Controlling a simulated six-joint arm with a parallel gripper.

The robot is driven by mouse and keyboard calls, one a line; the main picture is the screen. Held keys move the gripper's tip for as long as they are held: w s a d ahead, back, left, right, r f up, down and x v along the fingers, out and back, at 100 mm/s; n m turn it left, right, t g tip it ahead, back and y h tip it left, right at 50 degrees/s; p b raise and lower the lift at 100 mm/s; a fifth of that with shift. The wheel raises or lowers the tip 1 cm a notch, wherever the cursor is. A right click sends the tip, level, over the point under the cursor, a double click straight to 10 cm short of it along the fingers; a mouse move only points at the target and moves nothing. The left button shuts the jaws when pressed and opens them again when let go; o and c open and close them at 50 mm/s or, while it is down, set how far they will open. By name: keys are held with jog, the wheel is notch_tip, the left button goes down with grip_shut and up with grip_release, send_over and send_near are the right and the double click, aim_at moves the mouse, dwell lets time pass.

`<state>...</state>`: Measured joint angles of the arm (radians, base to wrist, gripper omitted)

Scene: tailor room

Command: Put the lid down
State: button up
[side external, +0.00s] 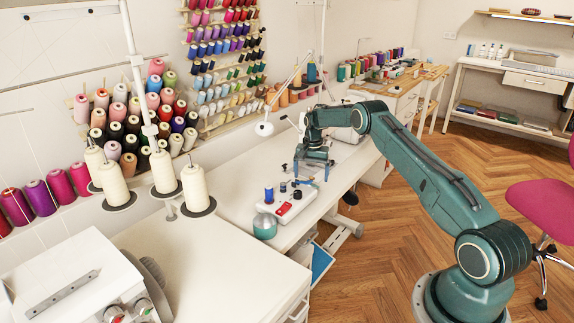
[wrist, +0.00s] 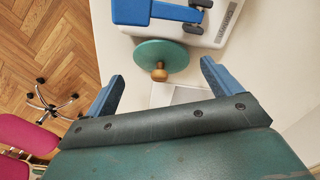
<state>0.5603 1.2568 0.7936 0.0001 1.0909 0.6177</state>
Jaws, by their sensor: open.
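My gripper (wrist: 161,72) is open, its two blue fingers wide apart; it also shows over the white table in the side view (side external: 312,173). A round teal lid (wrist: 162,55) with a brown wooden knob (wrist: 159,75) shows ahead of my fingers in the wrist view. The knob lies in the gap between the fingertips, with clear room on both sides and no visible contact. The lid sits beside a white device. I cannot make out the lid in the side view, nor tell what it rests on.
The white device with a red top (side external: 290,206) carries a blue spool. A teal glass jar (side external: 265,226) stands near the table's front edge. A pink chair (side external: 541,211) is on the wooden floor.

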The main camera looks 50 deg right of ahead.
jog(key=shift+r, duration=0.15)
notch_tip(320, 180, up, 13)
jog(key=shift+f, duration=0.2)
dwell(0.4)
dwell(0.4)
